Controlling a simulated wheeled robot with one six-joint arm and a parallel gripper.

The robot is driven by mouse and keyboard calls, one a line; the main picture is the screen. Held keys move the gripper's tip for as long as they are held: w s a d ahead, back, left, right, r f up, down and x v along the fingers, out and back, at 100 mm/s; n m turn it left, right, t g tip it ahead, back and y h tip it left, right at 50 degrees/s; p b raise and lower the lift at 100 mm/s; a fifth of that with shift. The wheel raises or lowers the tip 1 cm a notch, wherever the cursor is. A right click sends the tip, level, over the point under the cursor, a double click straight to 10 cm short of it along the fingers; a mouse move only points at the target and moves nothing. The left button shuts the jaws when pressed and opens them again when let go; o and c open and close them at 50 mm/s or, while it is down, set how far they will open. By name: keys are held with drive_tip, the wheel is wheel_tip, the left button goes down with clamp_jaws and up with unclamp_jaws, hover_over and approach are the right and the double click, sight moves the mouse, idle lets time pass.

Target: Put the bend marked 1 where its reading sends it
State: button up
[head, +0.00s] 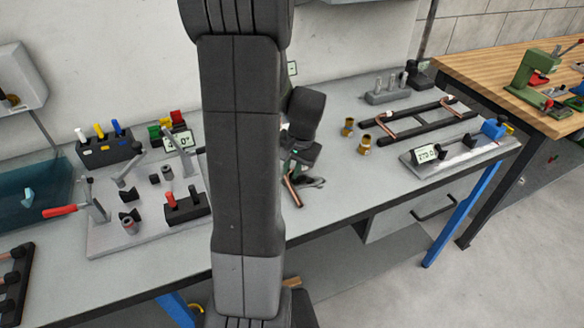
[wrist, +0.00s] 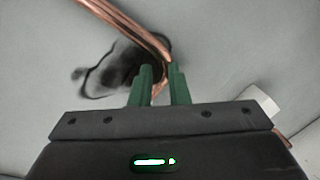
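My gripper (head: 297,165) has green fingers and hangs over the middle of the bench, partly hidden by my arm. In the wrist view my gripper (wrist: 160,88) has its fingers close together on a copper bend (wrist: 130,28), which runs from the upper left down between them. Part of this bend (head: 292,190) shows below the fingers in the head view. No number is readable on it. More copper bends (head: 383,127) lie across black rails at the right. A gauge (head: 465,152) with a display (head: 427,153) stands at the bench's right front; the display seems to show 273.0.
A plate with a red-handled bender (head: 105,240) and another display (head: 178,141) are left. A blue bin (head: 30,205) is at far left. Two brass fittings (head: 364,143) stand right of my gripper. Bare bench (head: 350,185) lies at the front, right of my arm.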

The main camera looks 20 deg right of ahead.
drive_tip(key=o, duration=0.4)
drive_tip(key=shift+c, duration=0.2)
drive_tip(key=shift+r, duration=0.1)
